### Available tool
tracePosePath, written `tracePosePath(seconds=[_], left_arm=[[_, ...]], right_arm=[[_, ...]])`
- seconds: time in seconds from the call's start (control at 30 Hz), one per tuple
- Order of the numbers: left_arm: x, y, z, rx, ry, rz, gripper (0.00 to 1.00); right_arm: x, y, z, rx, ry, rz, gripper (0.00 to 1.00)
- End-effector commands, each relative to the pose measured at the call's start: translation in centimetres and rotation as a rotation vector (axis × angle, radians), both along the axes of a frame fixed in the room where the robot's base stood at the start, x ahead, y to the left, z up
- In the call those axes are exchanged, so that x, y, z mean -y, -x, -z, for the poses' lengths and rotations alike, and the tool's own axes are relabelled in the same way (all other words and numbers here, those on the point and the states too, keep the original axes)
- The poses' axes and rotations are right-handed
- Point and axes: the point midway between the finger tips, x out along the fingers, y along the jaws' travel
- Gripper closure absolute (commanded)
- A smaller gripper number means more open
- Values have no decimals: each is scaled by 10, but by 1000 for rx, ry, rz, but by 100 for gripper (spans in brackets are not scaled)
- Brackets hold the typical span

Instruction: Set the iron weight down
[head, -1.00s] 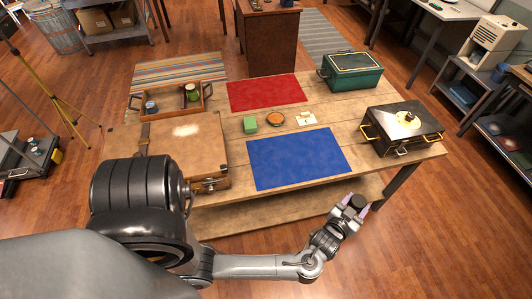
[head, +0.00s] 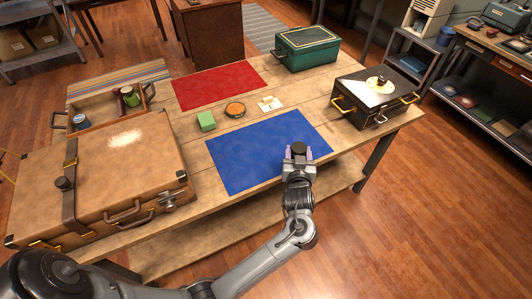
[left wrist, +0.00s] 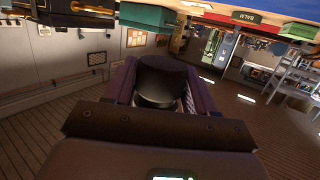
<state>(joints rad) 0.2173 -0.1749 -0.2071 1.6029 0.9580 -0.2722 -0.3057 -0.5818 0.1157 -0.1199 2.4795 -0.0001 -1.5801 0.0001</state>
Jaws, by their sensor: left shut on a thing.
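The iron weight (head: 298,147) is a small dark cylinder. My left gripper (head: 299,155) is shut on it, over the near edge of the blue mat (head: 260,155). In the left wrist view the weight (left wrist: 161,80) sits between the two purple fingers of the left gripper (left wrist: 160,88). I cannot tell from the head view how high it is above the mat. My right gripper is not in view.
A brown suitcase (head: 95,180) lies at left, with an open tray (head: 92,123) behind it. The blue mat is otherwise clear.

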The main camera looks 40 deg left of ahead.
Motion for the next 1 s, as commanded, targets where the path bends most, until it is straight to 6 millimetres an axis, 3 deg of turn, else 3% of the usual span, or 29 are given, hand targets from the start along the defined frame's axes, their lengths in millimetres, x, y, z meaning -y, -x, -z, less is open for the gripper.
tracePosePath(seconds=[0.17, 0.6, 0.8, 1.0], left_arm=[[-18, -1, 9, 2, -6, -2, 100], [-96, 7, 55, 3, -6, -2, 100], [-113, 9, 65, 3, -4, -1, 100], [-116, 9, 70, 4, -2, 0, 100]], right_arm=[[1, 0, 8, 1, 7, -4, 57], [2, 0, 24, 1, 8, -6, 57], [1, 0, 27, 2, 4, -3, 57], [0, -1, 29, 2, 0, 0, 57]])
